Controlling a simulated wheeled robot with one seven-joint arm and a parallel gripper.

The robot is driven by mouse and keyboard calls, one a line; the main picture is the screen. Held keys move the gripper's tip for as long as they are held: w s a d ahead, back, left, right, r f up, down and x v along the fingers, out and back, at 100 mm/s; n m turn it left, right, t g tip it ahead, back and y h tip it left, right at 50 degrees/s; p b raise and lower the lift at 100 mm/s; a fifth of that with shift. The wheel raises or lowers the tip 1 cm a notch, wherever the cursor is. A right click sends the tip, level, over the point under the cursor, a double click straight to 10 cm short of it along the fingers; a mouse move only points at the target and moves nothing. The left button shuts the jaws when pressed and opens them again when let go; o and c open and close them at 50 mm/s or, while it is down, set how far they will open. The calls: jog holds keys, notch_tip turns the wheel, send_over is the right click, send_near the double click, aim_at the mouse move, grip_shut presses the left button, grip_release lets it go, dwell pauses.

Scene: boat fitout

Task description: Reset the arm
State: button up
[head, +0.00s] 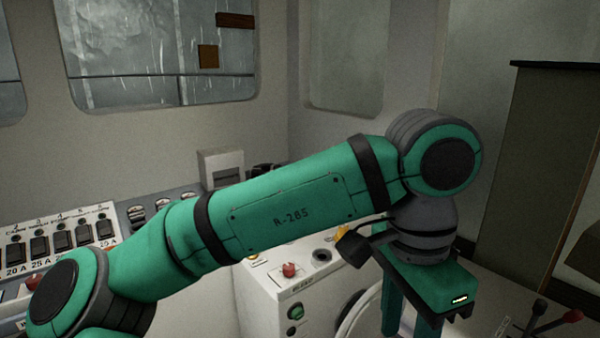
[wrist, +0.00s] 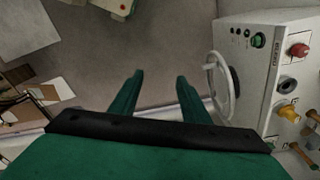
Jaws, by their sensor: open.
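My green arm stretches across the head view from lower left to the right, with its wrist bent down at the right. My gripper (wrist: 160,88) points down in the wrist view, its two green fingers apart with nothing between them. Grey floor shows beyond the fingertips. In the head view the gripper's green body hangs below the wrist, and its fingertips run out of the bottom of the frame.
A white console (head: 270,296) with knobs and a steering wheel (wrist: 220,88) stands close beside my gripper. A breaker panel (head: 60,240) is at the left. Levers (head: 555,322) stand at the lower right. Flat sheets (wrist: 45,72) lie at left in the wrist view.

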jog(key=w+d+f+n+t+h, duration=0.1)
jog(key=w+d+h, duration=0.3)
jog(key=d+h, duration=0.3)
jog(key=w+d+f+h, duration=0.2)
jog(key=w+d+h, duration=0.2)
jog(key=d+h, duration=0.3)
jog(key=w+a+f+n+t+h, duration=0.2)
jog(key=w+a+f+n+t, duration=0.1)
jog(key=w+f+n+t, duration=0.6)
jog(key=s+a+f+n+t+y, duration=0.3)
jog(key=a+f+n+t+y, duration=0.3)
jog(key=f, duration=0.4)
jog(key=s+a+f+n+t+y, duration=0.1)
jog(key=s+a+f+n+y, duration=0.1)
jog(key=s+a+f+y, duration=0.35)
jog(key=s+a+f+n+y, duration=0.25)
jog(key=s+a+f, duration=0.35)
jog(key=s+f, duration=0.4)
jog(key=s+a+f+m+y, duration=0.1)
jog(key=s+a+m, duration=0.1)
jog(key=s, duration=0.7)
jog(key=s+a+f+m+g+y, duration=0.1)
jog(key=s+a, duration=0.4)
jog(key=s, duration=0.5)
jog(key=shift+f+m+g+y, duration=0.3)
jog(key=shift+f+m, duration=0.25)
jog(key=shift+m, duration=0.7)
